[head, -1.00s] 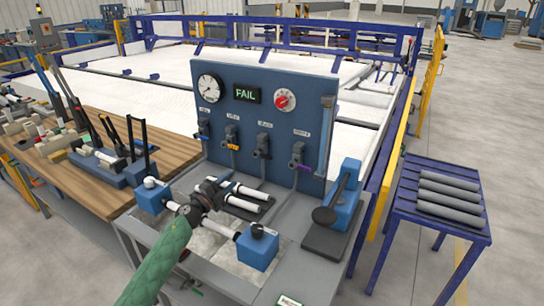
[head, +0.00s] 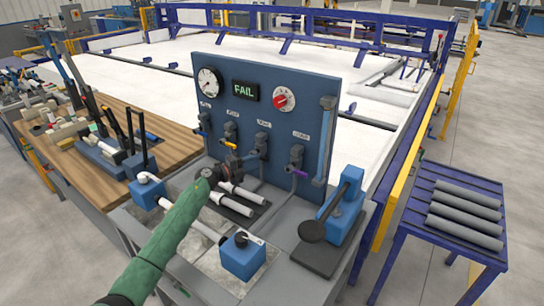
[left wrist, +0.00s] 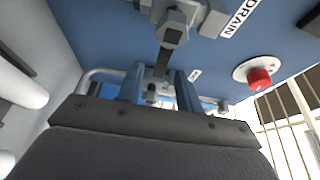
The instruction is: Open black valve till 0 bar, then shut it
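A blue test panel (head: 300,135) stands upright with a row of valves under small labels. The third valve from the left, a dark one (head: 259,148), appears to be the black valve. In the left wrist view a grey valve with a dark handle (left wrist: 172,38) sits beside a DRAIN label, beyond my fingertips. The round white gauge (head: 209,83) is too small to read. The display (head: 245,91) shows FAIL. My left gripper (head: 232,166) is before the lower middle of the panel. Its fingers (left wrist: 160,90) look apart, with nothing clearly held. My right gripper is not visible.
A red knob (head: 282,100) is on the panel's right. White pipes (head: 238,200) lie below my gripper. Blue blocks (head: 243,257) and a blue press-like tool (head: 335,215) stand on the grey bench. Grey pipes lie on a blue side table (head: 400,215).

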